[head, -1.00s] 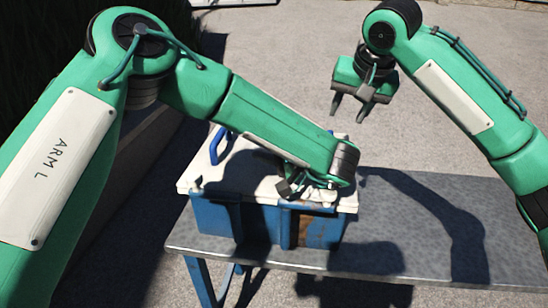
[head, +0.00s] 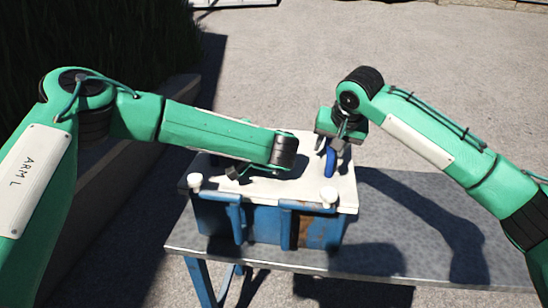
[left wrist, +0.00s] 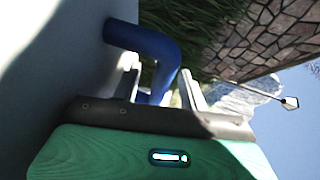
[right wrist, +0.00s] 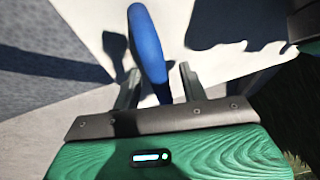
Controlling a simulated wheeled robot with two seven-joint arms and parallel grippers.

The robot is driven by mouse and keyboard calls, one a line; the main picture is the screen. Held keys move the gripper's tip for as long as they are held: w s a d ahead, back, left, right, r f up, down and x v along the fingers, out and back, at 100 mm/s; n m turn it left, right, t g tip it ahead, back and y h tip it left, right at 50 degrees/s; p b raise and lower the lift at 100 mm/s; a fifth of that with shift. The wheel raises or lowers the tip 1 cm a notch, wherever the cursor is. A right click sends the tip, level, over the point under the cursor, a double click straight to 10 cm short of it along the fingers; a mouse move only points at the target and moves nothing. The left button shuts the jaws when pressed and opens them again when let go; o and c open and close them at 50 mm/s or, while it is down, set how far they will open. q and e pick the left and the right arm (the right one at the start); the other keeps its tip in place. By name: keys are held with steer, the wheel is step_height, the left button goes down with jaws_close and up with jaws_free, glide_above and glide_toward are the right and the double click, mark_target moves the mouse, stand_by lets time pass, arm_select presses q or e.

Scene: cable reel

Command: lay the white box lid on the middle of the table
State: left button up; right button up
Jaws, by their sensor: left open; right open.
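The white box lid (head: 270,188) lies on top of the blue box (head: 265,222) at the left part of the table. It has a blue handle at each side. My right gripper (head: 332,147) is open at the right handle (head: 330,163); in the right wrist view this handle (right wrist: 148,45) stands between the open fingers. My left gripper (head: 238,174) is above the lid, partly hidden by its arm. In the left wrist view its open fingers (left wrist: 158,85) are on either side of the left handle (left wrist: 160,48). The left handle is hidden in the head view.
The grey table (head: 400,262) has bare surface to the right of the box, crossed by arm shadows. White knobs (head: 328,195) show at the lid's front corners. A low wall and dark hedge (head: 90,30) are at the left.

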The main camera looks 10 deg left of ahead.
arm_select(q)
steer(key=shift+a, duration=0.15)
arm_select(e)
steer(key=shift+w+f, duration=0.1)
steer(key=shift+f, duration=0.1)
arm_select(q)
jaws_close()
arm_select(e)
jaws_close()
stand_by(0.9)
steer(key=shift+r, duration=0.1)
